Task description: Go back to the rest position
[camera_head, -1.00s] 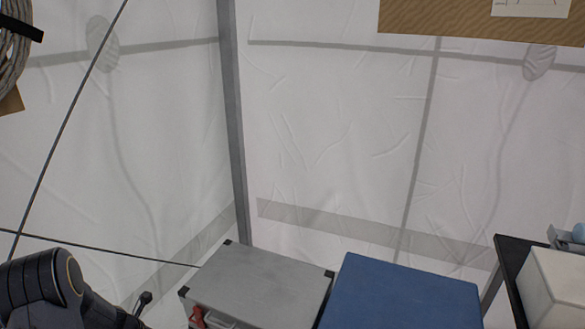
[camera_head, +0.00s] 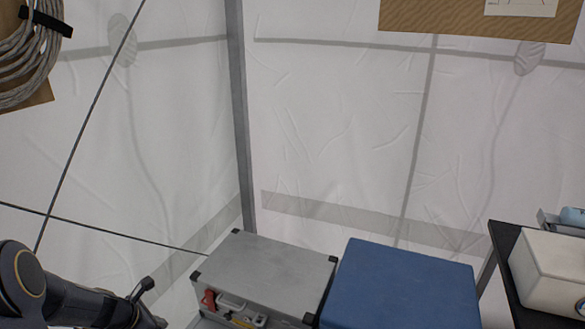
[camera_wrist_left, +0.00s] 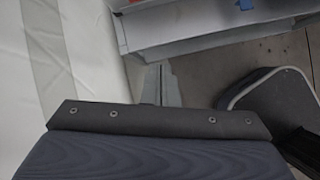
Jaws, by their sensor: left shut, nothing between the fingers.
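My left arm comes in at the lower left of the head view. Its dark left gripper (camera_head: 150,312) is low, left of the grey case, partly cut by the bottom edge. In the left wrist view, the narrow grey fingers (camera_wrist_left: 160,84) stick out past the dark gripper body, shut together with nothing between them. The fingers point over open floor and touch nothing that I can see. My right gripper is not in view.
A grey case (camera_head: 265,262) with a red latch stands beside a blue box (camera_head: 400,285). A black table (camera_head: 505,240) at the right carries a white box (camera_head: 550,270). White tent walls, a grey pole (camera_head: 240,120) and dark cords surround them. A cable coil (camera_head: 30,60) hangs at upper left.

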